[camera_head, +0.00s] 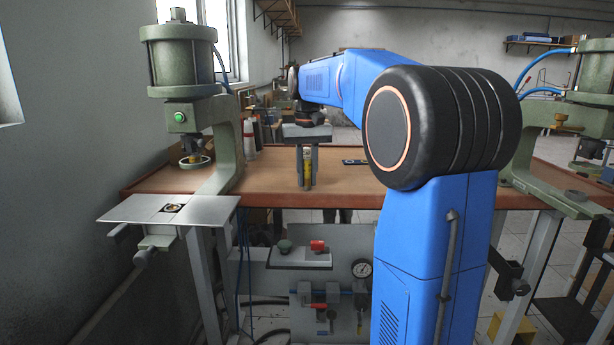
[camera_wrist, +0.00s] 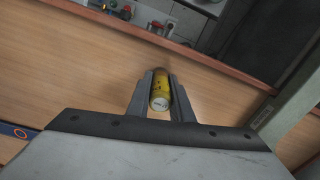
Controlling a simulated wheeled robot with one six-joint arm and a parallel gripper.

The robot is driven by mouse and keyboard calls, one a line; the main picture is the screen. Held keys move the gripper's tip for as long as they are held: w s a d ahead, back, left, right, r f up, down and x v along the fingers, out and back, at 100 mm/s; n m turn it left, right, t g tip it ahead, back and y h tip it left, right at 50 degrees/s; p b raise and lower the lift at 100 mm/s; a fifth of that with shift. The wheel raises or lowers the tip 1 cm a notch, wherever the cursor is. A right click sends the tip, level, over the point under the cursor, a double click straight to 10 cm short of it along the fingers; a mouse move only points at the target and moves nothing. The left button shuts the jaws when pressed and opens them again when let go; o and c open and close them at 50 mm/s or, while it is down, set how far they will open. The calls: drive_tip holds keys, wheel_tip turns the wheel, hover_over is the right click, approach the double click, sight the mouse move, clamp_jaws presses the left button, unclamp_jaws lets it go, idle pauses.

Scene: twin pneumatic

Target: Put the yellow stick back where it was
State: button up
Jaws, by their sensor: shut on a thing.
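The yellow stick (camera_wrist: 160,90) is a short yellow cylinder with dark marks and a pale end face. My gripper (camera_wrist: 162,80) is shut on it, with one grey finger on each side. In the head view my gripper (camera_head: 307,183) points down over the wooden bench, and the yellow stick (camera_head: 307,167) shows upright between its fingers. I cannot tell whether the stick's lower end touches the bench (camera_head: 270,188).
A green press (camera_head: 229,150) with a metal plate (camera_head: 130,209) stands at the left, and another press (camera_head: 551,195) at the right. A dark flat strip (camera_head: 354,162) lies right of my gripper. A white bottle (camera_head: 249,140) stands at the back left. The bench around my gripper looks clear.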

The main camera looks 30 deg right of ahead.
drive_tip(key=o, duration=0.9)
drive_tip(key=shift+f, duration=0.1)
wheel_tip(320, 180, up, 12)
drive_tip(key=shift+r, duration=0.15)
drive_tip(key=s+a+f+n+t, duration=0.1)
drive_tip(key=s+a+f, duration=0.4)
drive_tip(key=s+f, duration=0.5)
drive_tip(key=s+a+f+n+t, duration=0.1)
drive_tip(key=s+a+f, duration=0.4)
drive_tip(key=s+f, duration=0.5)
drive_tip(key=s+a+f+n+t, duration=0.2)
drive_tip(key=s+a+f, duration=0.4)
drive_tip(key=s+f, duration=0.4)
drive_tip(key=shift+s+f+t, duration=0.2)
drive_tip(key=shift+t, duration=0.2)
